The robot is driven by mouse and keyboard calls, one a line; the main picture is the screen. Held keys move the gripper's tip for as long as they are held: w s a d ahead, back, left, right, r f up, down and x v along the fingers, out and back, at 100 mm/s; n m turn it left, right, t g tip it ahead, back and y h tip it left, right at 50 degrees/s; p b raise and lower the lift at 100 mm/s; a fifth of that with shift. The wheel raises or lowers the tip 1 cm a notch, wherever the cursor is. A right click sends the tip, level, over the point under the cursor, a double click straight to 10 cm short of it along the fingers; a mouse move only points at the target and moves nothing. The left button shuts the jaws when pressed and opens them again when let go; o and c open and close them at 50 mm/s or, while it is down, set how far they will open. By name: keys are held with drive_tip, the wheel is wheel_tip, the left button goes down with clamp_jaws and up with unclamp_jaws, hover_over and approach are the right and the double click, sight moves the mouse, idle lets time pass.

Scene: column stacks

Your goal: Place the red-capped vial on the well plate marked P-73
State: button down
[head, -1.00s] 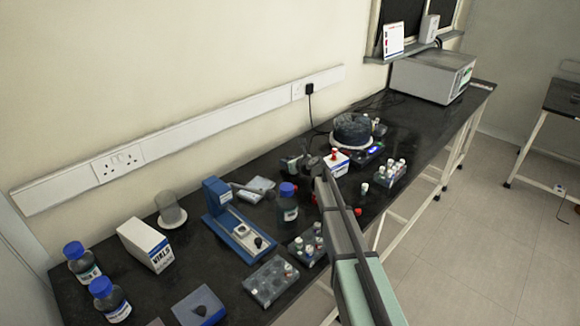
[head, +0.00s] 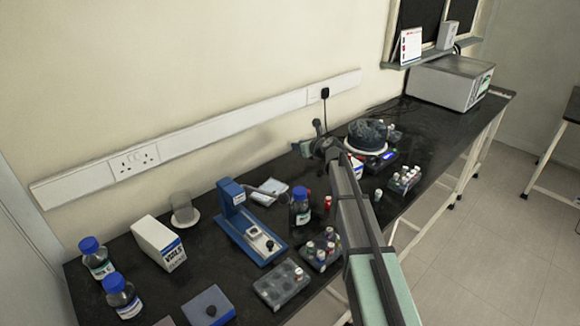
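My gripper (head: 313,142) is over the middle of the black bench, near the wall side. It is small and dark here, and I cannot tell whether its fingers are open or hold anything. A red-capped vial (head: 327,202) stands on the bench beside the blue-capped bottle, left of my arm. A grey well plate (head: 281,286) with a few vials lies near the front edge. Another vial holder (head: 318,251) is just behind it, and a third (head: 404,180) is right of my arm. No P-73 marking is readable. My arm hides part of the bench.
A blue-capped bottle (head: 300,208) and a blue instrument (head: 243,224) stand left of my arm. A round dark device (head: 367,136) and a white box (head: 357,171) are near the gripper. A vial box (head: 158,243) stands further left. Bare bench shows behind the right holder.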

sight(278, 187)
drive_tip(key=s+a+r+n+g+y, duration=0.25)
drive_tip(key=s+a, duration=0.55)
drive_tip(key=s, duration=0.4)
drive_tip(key=shift+n+y, duration=0.25)
drive_tip(key=shift+n, duration=0.1)
drive_tip(key=shift+f, duration=4.9)
drive_tip(key=shift+f, duration=0.1)
drive_tip(key=c, duration=0.9)
unclamp_jaws()
drive_tip(key=shift+s+d+r, duration=0.1)
drive_tip(key=shift+s+r, duration=0.1)
drive_tip(key=v, duration=0.2)
drive_tip(key=shift+s+d+r, duration=0.1)
drive_tip(key=shift+s+d, duration=0.05)
drive_tip(key=shift+s, duration=0.1)
drive_tip(key=shift+w+r, duration=0.1)
drive_tip(key=shift+r, duration=3.45)
